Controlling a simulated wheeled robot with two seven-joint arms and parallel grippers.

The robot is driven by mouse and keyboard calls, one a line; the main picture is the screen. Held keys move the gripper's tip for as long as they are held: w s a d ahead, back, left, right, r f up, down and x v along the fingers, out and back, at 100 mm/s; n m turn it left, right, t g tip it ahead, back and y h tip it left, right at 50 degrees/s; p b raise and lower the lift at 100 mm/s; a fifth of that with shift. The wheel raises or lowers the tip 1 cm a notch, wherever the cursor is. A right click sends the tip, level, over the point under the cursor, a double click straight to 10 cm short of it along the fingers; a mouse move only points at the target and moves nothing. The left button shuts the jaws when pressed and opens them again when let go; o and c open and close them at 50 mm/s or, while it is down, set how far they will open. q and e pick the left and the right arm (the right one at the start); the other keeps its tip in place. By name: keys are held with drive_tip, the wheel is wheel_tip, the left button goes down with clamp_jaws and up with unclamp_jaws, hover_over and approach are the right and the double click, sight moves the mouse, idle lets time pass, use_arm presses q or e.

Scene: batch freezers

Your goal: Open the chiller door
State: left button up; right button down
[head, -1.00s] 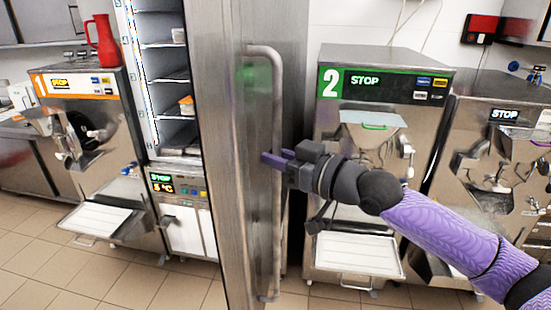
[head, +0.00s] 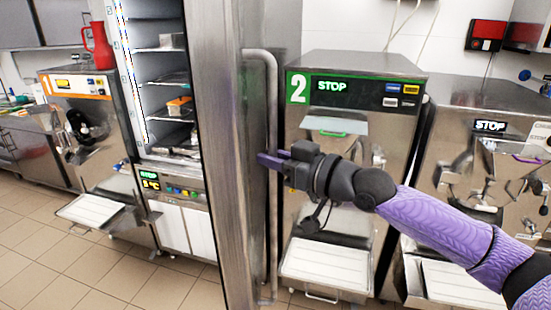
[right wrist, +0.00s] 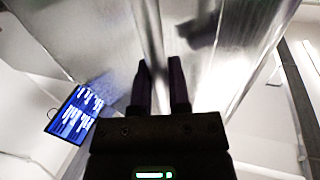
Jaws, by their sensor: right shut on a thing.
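The chiller door (head: 218,150) is a tall steel panel and stands open, seen nearly edge-on in the middle of the head view. Its long vertical bar handle (head: 272,90) is on the face turned to the right. My right gripper (head: 272,160) is shut on the handle at about mid-height, its purple fingers against the bar. In the right wrist view my right gripper (right wrist: 163,85) reaches toward the steel bar and panel. The chiller (head: 165,125) shows its lit shelves left of the door. My left gripper is not in view.
Batch freezer 2 (head: 355,93) stands close to the right of the door, its tray (head: 325,265) low in front. Another freezer (head: 495,150) is farther right. Freezer 1 (head: 80,90), with a red jug (head: 98,45) on top, is at the left. Tiled floor is clear at lower left.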

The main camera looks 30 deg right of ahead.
drive_tip(key=shift+d+r, duration=0.1)
idle(0.3)
drive_tip(key=c, duration=0.6)
unclamp_jaws()
drive_tip(key=shift+w, duration=0.1)
drive_tip(key=b+v, duration=0.7)
drive_tip(key=v, duration=0.3)
